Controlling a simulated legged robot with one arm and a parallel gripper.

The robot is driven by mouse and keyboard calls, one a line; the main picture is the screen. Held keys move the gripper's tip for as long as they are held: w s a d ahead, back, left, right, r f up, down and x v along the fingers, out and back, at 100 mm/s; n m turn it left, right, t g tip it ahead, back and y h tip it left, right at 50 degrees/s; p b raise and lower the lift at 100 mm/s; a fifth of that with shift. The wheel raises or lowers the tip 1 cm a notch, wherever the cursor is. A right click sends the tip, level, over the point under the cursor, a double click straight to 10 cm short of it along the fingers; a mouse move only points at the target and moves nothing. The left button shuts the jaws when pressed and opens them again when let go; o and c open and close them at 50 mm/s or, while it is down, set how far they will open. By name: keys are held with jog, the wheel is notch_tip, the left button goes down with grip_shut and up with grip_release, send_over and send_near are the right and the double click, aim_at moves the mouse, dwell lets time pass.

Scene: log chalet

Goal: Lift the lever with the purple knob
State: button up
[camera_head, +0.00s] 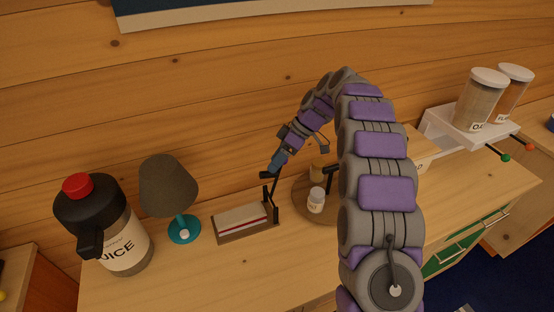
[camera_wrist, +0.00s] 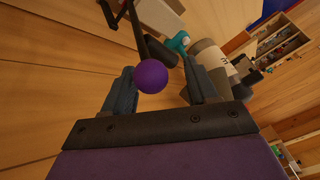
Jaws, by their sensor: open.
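The purple knob (camera_wrist: 151,77) is a round ball on the end of a black lever (camera_wrist: 138,28) in the wrist view. My gripper (camera_wrist: 161,68) is open, with one blue-grey finger on each side of the knob. A gap shows between the knob and the right finger; whether the left finger touches it I cannot tell. In the head view my gripper (camera_head: 275,165) is at the upper end of the black lever (camera_head: 274,186), beside a wooden holder (camera_head: 247,232). The knob is not visible there, hidden at my gripper.
A juice jug (camera_head: 122,250) and a lamp (camera_head: 168,188) stand left of the holder. A round wooden tray (camera_head: 300,207) with a white jar (camera_head: 316,200) is close on the right. Farther right, a white stand (camera_head: 470,132) bears canisters, near green (camera_head: 506,158) and orange (camera_head: 529,147) knobs.

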jog(key=p+v, duration=1.2)
jog(key=v, duration=0.5)
jog(key=shift+r, duration=0.15)
